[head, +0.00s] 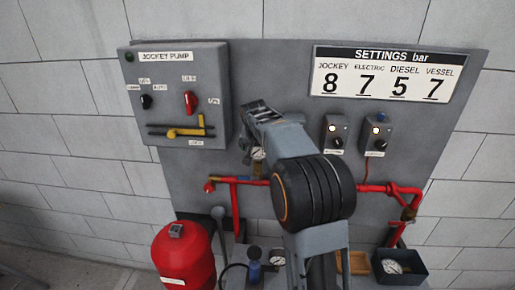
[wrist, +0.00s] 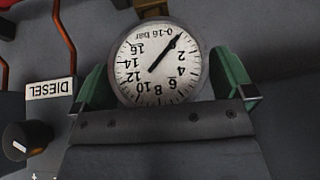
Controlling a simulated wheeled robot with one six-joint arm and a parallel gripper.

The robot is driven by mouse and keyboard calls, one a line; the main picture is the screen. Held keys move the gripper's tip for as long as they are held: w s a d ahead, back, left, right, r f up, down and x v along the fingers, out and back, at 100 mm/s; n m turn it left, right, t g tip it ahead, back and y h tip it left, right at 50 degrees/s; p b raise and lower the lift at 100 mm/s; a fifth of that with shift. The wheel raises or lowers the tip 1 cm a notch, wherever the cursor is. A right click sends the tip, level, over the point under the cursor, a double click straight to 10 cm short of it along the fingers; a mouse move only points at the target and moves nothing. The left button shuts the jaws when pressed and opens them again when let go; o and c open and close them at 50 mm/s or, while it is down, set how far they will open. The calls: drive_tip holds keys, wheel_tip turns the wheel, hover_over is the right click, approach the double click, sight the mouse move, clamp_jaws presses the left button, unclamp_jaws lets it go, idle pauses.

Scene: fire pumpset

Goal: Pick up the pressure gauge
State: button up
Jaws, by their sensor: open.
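A round pressure gauge (wrist: 160,65) with a white 0-16 bar dial fills the middle of the wrist view, where it appears upside down. A brass fitting (wrist: 153,8) shows at its top edge there. My gripper (wrist: 162,82) is open, with one green fingertip on each side of the gauge. Whether the fingertips touch it I cannot tell. In the head view the gauge (head: 258,153) sits above the red pipe, partly hidden by my arm, with my gripper (head: 251,147) at it.
The red pipe (head: 375,188) runs along the grey panel (head: 270,75). A jockey pump box (head: 180,95) is at left, and two small knob boxes (head: 375,134) are at right. Below are a red tank (head: 183,258), another gauge (head: 278,257) and a dark tray (head: 416,276) holding a gauge.

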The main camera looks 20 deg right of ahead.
drive_tip(key=shift+f, duration=0.15)
drive_tip(key=shift+c, duration=0.5)
drive_tip(key=c, duration=0.8)
